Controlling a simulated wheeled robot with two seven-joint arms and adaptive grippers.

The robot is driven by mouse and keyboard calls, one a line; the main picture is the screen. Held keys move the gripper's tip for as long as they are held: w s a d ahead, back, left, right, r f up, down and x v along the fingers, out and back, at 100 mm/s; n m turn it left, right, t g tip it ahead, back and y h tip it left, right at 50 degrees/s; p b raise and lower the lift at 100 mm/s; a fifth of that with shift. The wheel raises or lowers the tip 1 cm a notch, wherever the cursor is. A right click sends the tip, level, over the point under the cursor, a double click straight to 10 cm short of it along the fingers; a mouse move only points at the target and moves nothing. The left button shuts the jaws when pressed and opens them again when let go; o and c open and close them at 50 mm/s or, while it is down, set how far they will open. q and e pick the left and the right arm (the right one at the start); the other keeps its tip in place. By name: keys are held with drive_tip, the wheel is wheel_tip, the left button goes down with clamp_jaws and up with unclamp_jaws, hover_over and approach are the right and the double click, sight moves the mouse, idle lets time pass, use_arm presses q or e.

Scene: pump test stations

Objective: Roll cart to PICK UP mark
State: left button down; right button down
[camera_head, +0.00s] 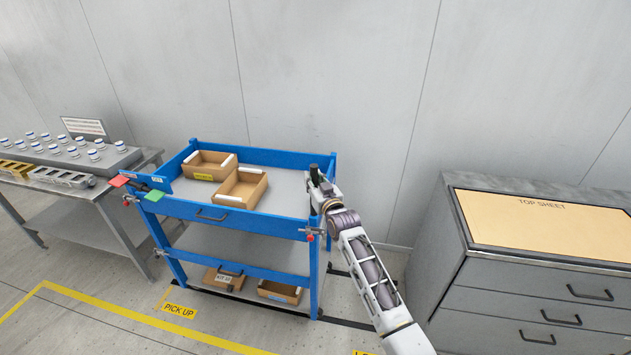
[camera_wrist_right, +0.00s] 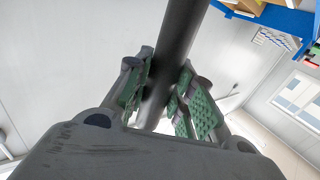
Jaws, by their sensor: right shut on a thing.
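The blue cart (camera_head: 252,213) stands against the grey wall, with cardboard bins on its top and lower shelves. The yellow PICK UP mark (camera_head: 179,311) is on the floor at the cart's front left. My right gripper (camera_head: 318,178) is at the cart's right end, shut on a dark upright bar (camera_head: 314,172). In the right wrist view, the dark bar (camera_wrist_right: 178,45) runs between the green-padded fingers (camera_wrist_right: 165,95). My left gripper is not in view. Red (camera_head: 119,181) and green (camera_head: 154,195) tabs show at the cart's left end.
A steel table (camera_head: 120,193) with white-capped jars stands close to the cart's left. A grey drawer cabinet (camera_head: 530,300) with a TOP SHEET panel is at the right. Yellow floor lines (camera_head: 120,318) run in front of the cart. Bare floor shows at the front left.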

drive_tip(key=shift+d+f, duration=0.1)
drive_tip(key=shift+d, duration=0.15)
drive_tip(key=c, duration=1.2)
unclamp_jaws()
drive_tip(key=v, duration=1.2)
drive_tip(key=shift+s, duration=0.1)
